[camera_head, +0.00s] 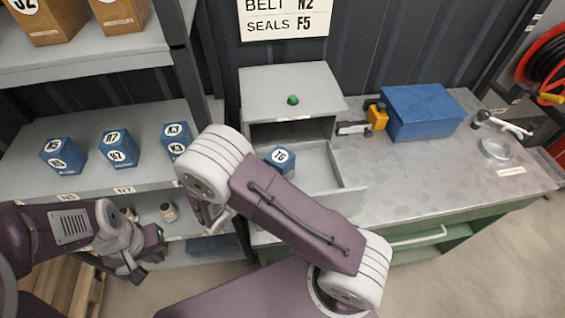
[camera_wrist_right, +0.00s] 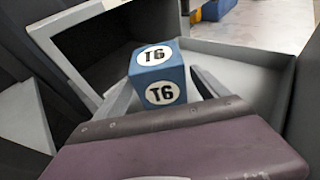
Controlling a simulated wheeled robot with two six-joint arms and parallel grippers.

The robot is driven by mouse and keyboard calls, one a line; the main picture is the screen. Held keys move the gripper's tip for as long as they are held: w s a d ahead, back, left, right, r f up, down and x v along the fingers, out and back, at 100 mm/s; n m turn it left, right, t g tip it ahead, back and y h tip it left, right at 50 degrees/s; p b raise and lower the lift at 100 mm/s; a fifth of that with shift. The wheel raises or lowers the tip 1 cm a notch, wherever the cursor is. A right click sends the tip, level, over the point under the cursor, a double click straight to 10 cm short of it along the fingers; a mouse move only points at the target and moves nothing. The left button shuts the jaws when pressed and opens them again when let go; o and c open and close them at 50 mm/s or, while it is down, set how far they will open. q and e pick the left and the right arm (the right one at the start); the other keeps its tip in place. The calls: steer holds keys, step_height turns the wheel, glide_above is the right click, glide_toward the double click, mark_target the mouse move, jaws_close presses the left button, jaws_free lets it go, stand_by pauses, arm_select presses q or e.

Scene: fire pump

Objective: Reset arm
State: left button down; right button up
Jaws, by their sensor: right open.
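A blue box labelled T6 (camera_head: 281,160) sits in the pulled-out grey drawer (camera_head: 318,168) below a grey cabinet (camera_head: 291,92). The right wrist view shows the same T6 box (camera_wrist_right: 160,77) with two labelled faces. My right gripper (camera_wrist_right: 163,92) is open, with grey finger parts showing on both sides of the box's lower part; contact cannot be told. In the head view my right arm hides most of that gripper. My left gripper (camera_head: 140,255) is at the lower left, in front of the shelf, and its jaw opening is unclear.
Several blue boxes stand on the left shelf (camera_head: 85,197). The workbench (camera_head: 400,175) holds a blue case (camera_head: 422,111), a yellow-and-black tool (camera_head: 377,115) and a glass dish (camera_head: 495,149). A red hose reel (camera_head: 545,60) is at right.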

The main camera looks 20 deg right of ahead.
steer(key=shift+s+a+r, duration=0.2)
steer(key=shift+s+a, duration=0.15)
steer(key=shift+a, duration=0.2)
